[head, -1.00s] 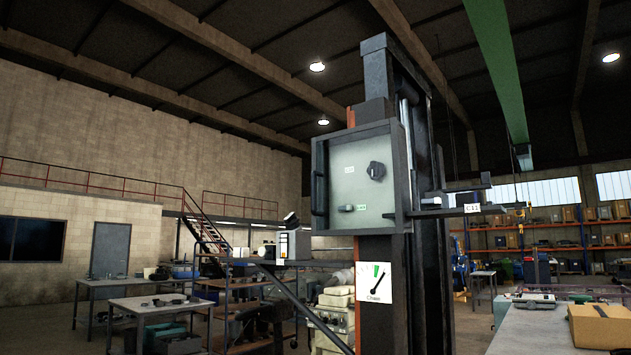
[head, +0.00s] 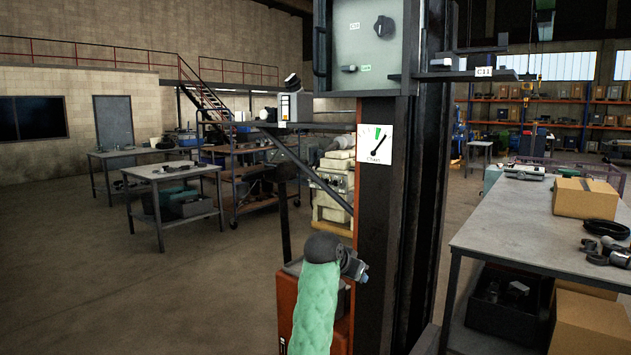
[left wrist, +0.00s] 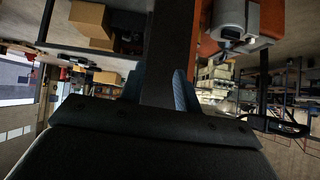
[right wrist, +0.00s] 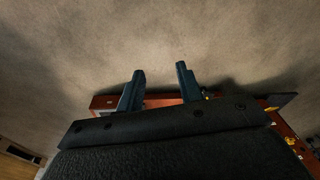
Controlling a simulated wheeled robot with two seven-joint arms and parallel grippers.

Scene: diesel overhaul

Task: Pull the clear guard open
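The grey control box (head: 412,45) is on the dark post at the top of the head view, its upper part cut off. A dark upright handle (head: 320,65) is at its left edge. The clear guard (head: 348,42) is hard to make out; it seems to lie flat over the pale panel with the black knob (head: 383,26). My left gripper (head: 362,273), on a green-sleeved arm, is well below the box, in front of the post. In the left wrist view its fingers (left wrist: 160,88) are apart and empty.
A gauge card marked "Chart" (head: 375,144) is on the post. A table (head: 500,215) with a cardboard box (head: 586,198) stands at right. An orange cabinet (head: 287,310) is low beside the post. Floor at left is open.

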